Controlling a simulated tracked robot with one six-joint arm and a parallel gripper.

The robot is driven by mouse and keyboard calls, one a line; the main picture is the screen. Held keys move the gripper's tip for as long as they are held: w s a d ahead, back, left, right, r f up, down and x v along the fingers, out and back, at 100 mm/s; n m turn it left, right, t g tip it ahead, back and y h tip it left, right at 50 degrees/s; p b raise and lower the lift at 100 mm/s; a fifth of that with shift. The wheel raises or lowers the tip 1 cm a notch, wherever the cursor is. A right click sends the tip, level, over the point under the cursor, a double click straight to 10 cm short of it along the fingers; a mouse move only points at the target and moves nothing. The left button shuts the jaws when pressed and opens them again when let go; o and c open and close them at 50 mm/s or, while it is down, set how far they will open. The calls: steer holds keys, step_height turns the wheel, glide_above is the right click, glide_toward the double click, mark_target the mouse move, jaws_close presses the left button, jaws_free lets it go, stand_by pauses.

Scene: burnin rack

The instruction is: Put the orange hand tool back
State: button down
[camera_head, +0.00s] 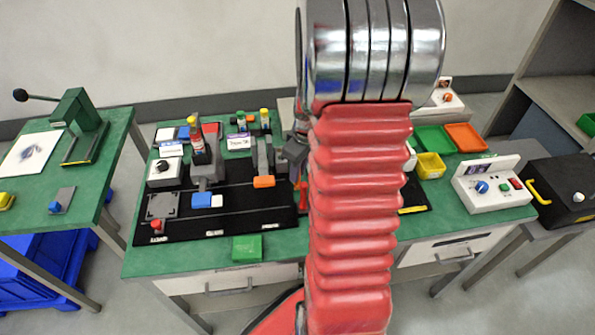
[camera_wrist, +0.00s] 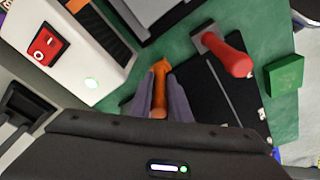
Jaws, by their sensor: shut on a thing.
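The orange hand tool (camera_wrist: 160,78) shows in the wrist view between the two grey fingers of my gripper (camera_wrist: 161,98). The fingers are shut on it, and its orange end sticks out past their tips. Beyond it lie the green bench top and a black mat; I cannot tell whether the tool touches either. In the head view my red arm covers most of the gripper, and I cannot make out the held tool there.
A red-handled lever (camera_wrist: 232,58) stands on the black mat (camera_head: 240,208), near a green block (camera_wrist: 285,75). A white box with a red switch (camera_wrist: 62,45) is close on the left in the wrist view. Yellow (camera_head: 430,166), green (camera_head: 433,139) and orange (camera_head: 466,138) bins stand at the back right.

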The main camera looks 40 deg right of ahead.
steer(key=shift+f, duration=0.15)
steer(key=c, duration=1.7)
jaws_free()
steer(key=shift+o, duration=0.2)
step_height(320, 180, up, 12)
steer(key=s, duration=0.1)
steer(key=shift+s+d, duration=0.15)
steer(key=shift+s, duration=0.2)
steer(key=shift+m+t+h, duration=0.5)
steer(key=shift+t, duration=0.3)
steer(key=a+r, duration=0.2)
steer(key=a, duration=0.3)
steer(key=a+r, duration=0.2)
steer(key=a, duration=0.3)
steer(key=s+a+r, duration=0.1)
steer(key=a+r, duration=0.2)
steer(key=a, duration=0.2)
steer(key=shift+s+a, duration=0.1)
steer(key=shift+a, duration=0.3)
steer(key=s+a+r+t, duration=0.1)
steer(key=s+a, duration=0.2)
steer(key=a, duration=0.3)
steer(key=s+a+r+m+t, duration=0.1)
steer(key=s+a, duration=0.3)
steer(key=a, duration=0.2)
steer(key=shift+r+y, duration=0.15)
steer(key=shift+y, duration=0.15)
steer(key=shift+s, duration=0.1)
